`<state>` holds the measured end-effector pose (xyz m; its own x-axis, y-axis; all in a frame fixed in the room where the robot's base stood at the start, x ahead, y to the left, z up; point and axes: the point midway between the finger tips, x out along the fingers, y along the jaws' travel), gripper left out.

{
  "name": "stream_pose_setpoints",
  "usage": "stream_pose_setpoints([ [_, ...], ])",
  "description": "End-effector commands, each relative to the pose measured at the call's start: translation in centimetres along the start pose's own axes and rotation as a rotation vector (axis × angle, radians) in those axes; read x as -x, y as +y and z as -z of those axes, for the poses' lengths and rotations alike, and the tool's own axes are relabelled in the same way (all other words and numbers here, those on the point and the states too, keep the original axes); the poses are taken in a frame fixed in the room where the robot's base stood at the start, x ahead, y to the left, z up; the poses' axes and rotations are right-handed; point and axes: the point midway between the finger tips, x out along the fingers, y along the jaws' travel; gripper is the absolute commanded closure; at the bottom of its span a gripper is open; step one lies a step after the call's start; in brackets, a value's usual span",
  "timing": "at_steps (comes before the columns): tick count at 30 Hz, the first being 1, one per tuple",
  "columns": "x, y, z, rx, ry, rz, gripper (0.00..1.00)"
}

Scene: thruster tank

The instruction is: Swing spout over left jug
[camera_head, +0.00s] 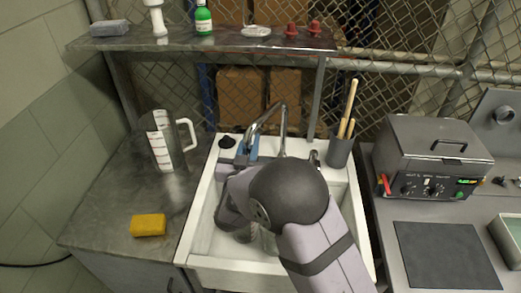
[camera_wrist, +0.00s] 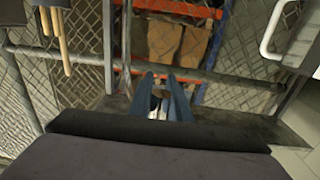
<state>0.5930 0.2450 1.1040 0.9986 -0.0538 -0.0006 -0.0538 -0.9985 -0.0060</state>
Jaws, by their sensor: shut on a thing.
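The chrome spout (camera_head: 269,112) arches up from the back of the white sink, its outlet end to the left. My gripper (camera_head: 247,147) is at that end, its blue fingers partly hidden by my wrist. In the wrist view my gripper (camera_wrist: 160,98) is shut on a small dark and shiny piece, which looks like the spout's end. A clear jug (camera_head: 162,142) with a white handle and red marks stands upright on the counter left of the sink. Part of its handle side shows in the wrist view (camera_wrist: 268,32). Something clear low in the sink is mostly hidden by my arm.
A yellow sponge (camera_head: 148,225) lies on the left counter. A grey holder (camera_head: 340,152) with wooden handles stands at the sink's back right. A grey box with knobs (camera_head: 432,157) is farther right. A metal shelf (camera_head: 225,41) with small items runs above the sink.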

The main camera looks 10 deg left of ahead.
Motion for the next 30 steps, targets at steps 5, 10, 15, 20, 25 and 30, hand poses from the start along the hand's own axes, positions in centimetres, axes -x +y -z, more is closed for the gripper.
stream_pose_setpoints([
  [5,-0.8,-1.1,0.1,0.001,0.004,-0.001,1.00],
  [10,-1.1,-1.6,0.2,0.002,0.005,-0.002,1.00],
  [15,-1.2,-1.6,0.2,0.002,0.005,-0.003,1.00],
  [20,-1.2,-1.6,0.2,0.002,0.005,-0.004,1.00],
  [25,-1.2,-1.5,0.2,0.002,0.005,-0.005,0.64],
  [30,-1.2,-1.6,0.1,0.002,0.003,-0.003,0.64],
])
